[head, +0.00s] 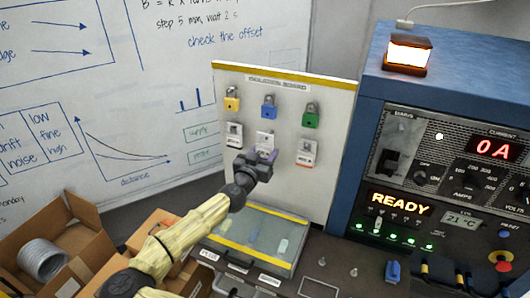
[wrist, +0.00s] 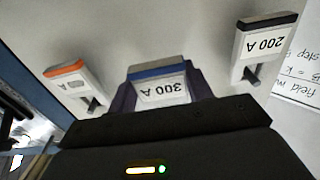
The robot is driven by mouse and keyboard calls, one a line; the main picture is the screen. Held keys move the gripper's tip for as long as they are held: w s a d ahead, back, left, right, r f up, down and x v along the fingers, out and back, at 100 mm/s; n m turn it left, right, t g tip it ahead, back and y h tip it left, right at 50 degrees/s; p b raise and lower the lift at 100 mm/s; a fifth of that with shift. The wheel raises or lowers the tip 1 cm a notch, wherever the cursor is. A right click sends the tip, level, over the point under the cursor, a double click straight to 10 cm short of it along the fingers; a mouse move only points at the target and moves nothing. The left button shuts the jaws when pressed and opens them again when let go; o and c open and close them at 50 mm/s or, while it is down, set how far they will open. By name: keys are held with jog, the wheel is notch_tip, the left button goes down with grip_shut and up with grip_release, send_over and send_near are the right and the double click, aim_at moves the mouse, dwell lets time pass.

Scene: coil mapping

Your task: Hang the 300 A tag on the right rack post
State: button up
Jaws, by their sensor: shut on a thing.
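The 300 A tag (wrist: 162,90), white with a blue top band, sits between the two fingers of my gripper (wrist: 163,95) in the wrist view, where it appears upside down. In the head view the tag (head: 266,138) is at the middle of the white board, partly hidden by my gripper (head: 264,156). My gripper is shut on it. I cannot tell whether the tag still touches its peg. Two small upright posts stand on the bench right of the clear-lidded case: a left post (head: 322,262) and a right post (head: 353,271). Both look bare.
The 200 A tag (wrist: 264,47) and an orange-topped tag (wrist: 75,87) hang on either side. Yellow, blue and green padlocks (head: 310,115) hang above. The blue power supply cabinet (head: 365,135) stands right, a blue clip-like object (head: 392,271) near the posts. Cardboard boxes (head: 85,245) stand left.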

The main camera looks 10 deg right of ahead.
jog(key=shift+b+v, duration=0.5)
jog(key=shift+v, duration=1.6)
jog(key=shift+d+r, duration=0.1)
jog(key=shift+s+r, duration=0.1)
jog(key=shift+s, duration=0.05)
